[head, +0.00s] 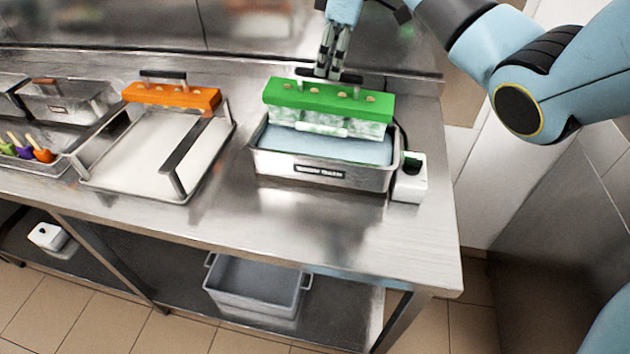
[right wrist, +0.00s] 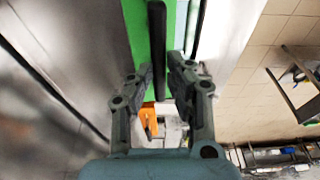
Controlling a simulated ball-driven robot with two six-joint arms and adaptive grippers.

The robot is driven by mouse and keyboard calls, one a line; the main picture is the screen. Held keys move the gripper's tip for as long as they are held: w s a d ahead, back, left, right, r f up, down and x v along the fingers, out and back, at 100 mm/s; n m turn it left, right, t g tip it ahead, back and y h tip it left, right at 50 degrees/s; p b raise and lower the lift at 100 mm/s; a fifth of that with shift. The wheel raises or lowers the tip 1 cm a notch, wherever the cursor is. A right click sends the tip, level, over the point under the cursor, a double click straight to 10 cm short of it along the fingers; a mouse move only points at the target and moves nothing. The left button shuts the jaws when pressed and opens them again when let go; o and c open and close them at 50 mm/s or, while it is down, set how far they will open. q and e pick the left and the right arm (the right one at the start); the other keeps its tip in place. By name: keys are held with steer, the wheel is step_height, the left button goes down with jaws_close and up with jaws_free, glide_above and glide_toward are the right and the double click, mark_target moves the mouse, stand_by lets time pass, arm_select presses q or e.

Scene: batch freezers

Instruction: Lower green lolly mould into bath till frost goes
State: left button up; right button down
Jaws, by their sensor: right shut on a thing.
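The green lolly mould (head: 328,103) is over the metal bath (head: 322,171), with a frosty white lower part (head: 345,127) just above or at the pale blue liquid (head: 300,145). I cannot tell whether it touches the liquid. My right gripper (head: 331,74) is shut on the dark handle on top of the mould. In the right wrist view, my right gripper (right wrist: 159,75) has its fingers either side of the dark handle (right wrist: 157,45), above the green top (right wrist: 135,25). My left gripper is not in view.
An orange mould (head: 172,96) stands at the back of a white-lined tray (head: 140,150) with a raised bar. Coloured lollies (head: 27,148) lie in a tray at far left. A small white device (head: 410,180) sits at the bath's right. The front of the counter is clear.

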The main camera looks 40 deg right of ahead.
mark_target(332, 99)
steer(key=shift+w+d+r, duration=0.3)
steer(key=shift+r, duration=0.15)
steer(key=shift+s+a+r, duration=0.4)
steer(key=shift+s+r, duration=0.05)
steer(key=shift+s, duration=0.05)
stand_by(0.5)
steer(key=shift+w+d, duration=0.1)
stand_by(0.5)
steer(key=shift+f+b, duration=1.45)
steer(key=shift+f, duration=3.5)
steer(key=shift+s+f, duration=0.15)
steer(key=shift+s, duration=0.05)
stand_by(0.8)
